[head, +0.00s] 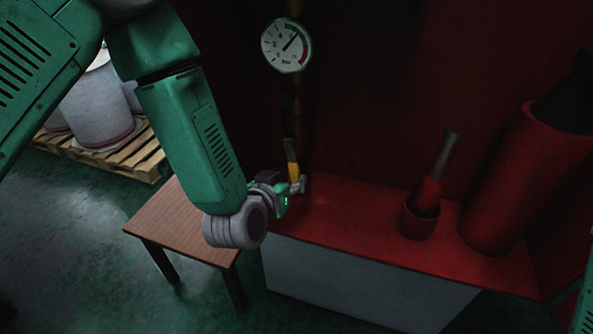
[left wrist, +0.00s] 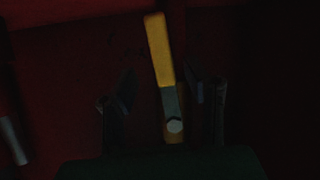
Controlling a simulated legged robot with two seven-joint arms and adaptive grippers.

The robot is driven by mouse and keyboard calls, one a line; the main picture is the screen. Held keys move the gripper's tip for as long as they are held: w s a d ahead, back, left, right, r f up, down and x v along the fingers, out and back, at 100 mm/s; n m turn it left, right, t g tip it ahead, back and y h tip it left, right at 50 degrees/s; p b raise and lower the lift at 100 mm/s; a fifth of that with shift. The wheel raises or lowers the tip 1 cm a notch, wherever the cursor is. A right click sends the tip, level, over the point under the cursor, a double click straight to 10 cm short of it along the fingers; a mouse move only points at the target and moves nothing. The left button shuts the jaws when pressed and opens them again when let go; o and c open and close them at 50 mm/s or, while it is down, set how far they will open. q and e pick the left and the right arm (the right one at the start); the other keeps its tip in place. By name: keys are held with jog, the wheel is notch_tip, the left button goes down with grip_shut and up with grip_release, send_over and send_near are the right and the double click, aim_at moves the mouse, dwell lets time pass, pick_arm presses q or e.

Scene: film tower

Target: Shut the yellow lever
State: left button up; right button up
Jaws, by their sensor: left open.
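The yellow lever (head: 291,160) stands nearly upright on the pipe below the gauge in the head view. In the left wrist view the lever (left wrist: 159,50) has a yellow handle leaning slightly left, above a grey metal part with a bolt head. My left gripper (head: 299,185) is at the lower part of the lever. In the left wrist view its open fingers (left wrist: 161,90) stand on either side of the lever, with dark gaps on both sides; whether either touches it I cannot tell. My right gripper is not in view.
A round pressure gauge (head: 287,45) sits above the lever. A red-topped counter (head: 350,215) carries a red cup (head: 418,218) with a tool in it and a large red cylinder (head: 510,185). A wooden table (head: 175,220) stands below my left arm. Drums (head: 100,105) stand on a pallet.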

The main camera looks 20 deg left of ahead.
aim_at(294, 175)
pick_arm(q)
jog(key=shift+x, duration=2.25)
jog(key=shift+a, duration=0.15)
grip_shut()
